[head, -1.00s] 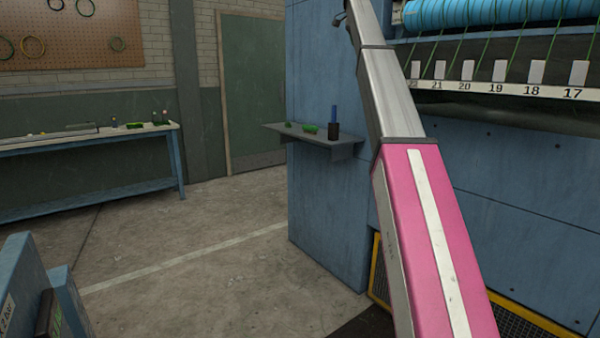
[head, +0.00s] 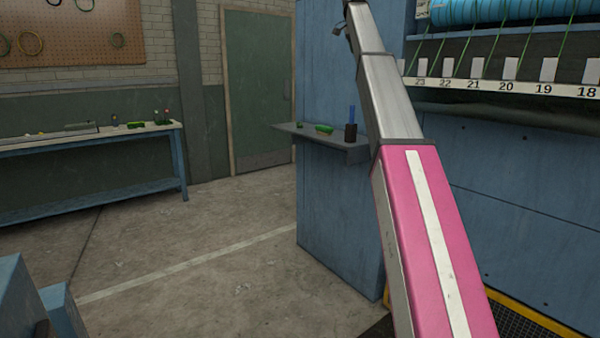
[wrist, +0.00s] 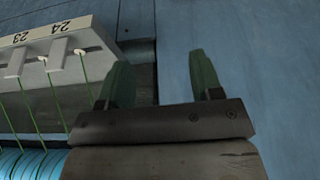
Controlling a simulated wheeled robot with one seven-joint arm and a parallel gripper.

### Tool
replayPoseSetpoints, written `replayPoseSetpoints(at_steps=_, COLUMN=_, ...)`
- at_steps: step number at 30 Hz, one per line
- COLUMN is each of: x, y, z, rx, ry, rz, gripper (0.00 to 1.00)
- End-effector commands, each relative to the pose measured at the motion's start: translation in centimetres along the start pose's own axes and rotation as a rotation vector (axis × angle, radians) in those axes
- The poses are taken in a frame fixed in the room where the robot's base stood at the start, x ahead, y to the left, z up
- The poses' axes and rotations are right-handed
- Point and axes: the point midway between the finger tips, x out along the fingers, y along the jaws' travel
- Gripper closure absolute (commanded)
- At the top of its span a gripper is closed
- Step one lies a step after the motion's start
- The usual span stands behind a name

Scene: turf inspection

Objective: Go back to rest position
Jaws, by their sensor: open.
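My gripper (wrist: 158,82) shows in the wrist view, with its two green fingers spread apart and nothing between them. Blue machine panel lies behind the fingers. Left of them in the wrist view is the machine's numbered strip (wrist: 30,38), with 23 and 24 readable, white tabs and green strands. In the head view my arm reaches up along the blue machine (head: 500,180), and the gripper itself is out of the picture above. The numbered strip also shows there (head: 484,84), with 18 to 23 readable.
A small grey shelf (head: 340,149) on the machine's side holds a dark cup (head: 350,133) with a blue item and green pieces. A blue workbench (head: 90,203) stands along the left wall. A green door (head: 258,90) is behind. The floor (head: 190,255) between is clear. Yellow-edged grating (head: 525,318) lies at lower right.

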Motion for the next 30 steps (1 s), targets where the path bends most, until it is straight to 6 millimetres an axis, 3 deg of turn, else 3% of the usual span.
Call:
replayPoseSetpoints(at_steps=11, x=9.6, y=-0.3, z=3.5, rx=-0.09, ry=-0.021, rz=0.0, gripper=0.4)
replayPoseSetpoints(at_steps=14, x=13.6, y=-0.2, z=5.2, rx=-0.129, ry=-0.032, rz=0.0, gripper=0.4)
replayPoseSetpoints(at_steps=20, x=24.2, y=0.7, z=10.1, rx=-0.233, ry=-0.06, rz=-0.006, gripper=0.4)
replayPoseSetpoints(at_steps=30, x=40.3, y=4.2, z=19.8, rx=-0.409, ry=-0.113, rz=-0.027, gripper=0.4)
